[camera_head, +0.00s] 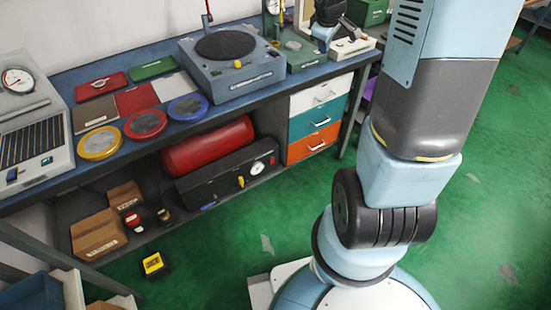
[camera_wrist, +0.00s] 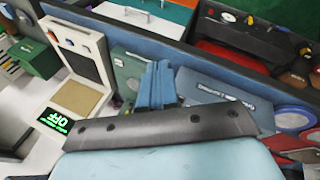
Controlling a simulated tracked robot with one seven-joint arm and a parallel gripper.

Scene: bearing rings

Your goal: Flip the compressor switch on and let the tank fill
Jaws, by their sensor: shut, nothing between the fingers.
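The compressor's red tank (camera_head: 208,146) lies on the shelf under the bench in the head view. A dark control panel (camera_head: 215,182) is in front of it, with a round white gauge (camera_head: 258,167), a yellow part (camera_head: 241,182) and a small red part at its right end. The tank (camera_wrist: 218,58) and gauge (camera_wrist: 228,17) also show at the upper right of the wrist view. Which part is the switch, and its position, are too small to tell. My gripper (camera_wrist: 156,85) is shut and empty, above the back right of the bench, away from the compressor.
A grey-blue machine with a round dark plate (camera_head: 226,45) stands on the bench. Ringed discs, including a yellow one (camera_head: 99,144), lie left of it. Drawers (camera_head: 312,118) stand right of the compressor. The green floor in front is mostly clear.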

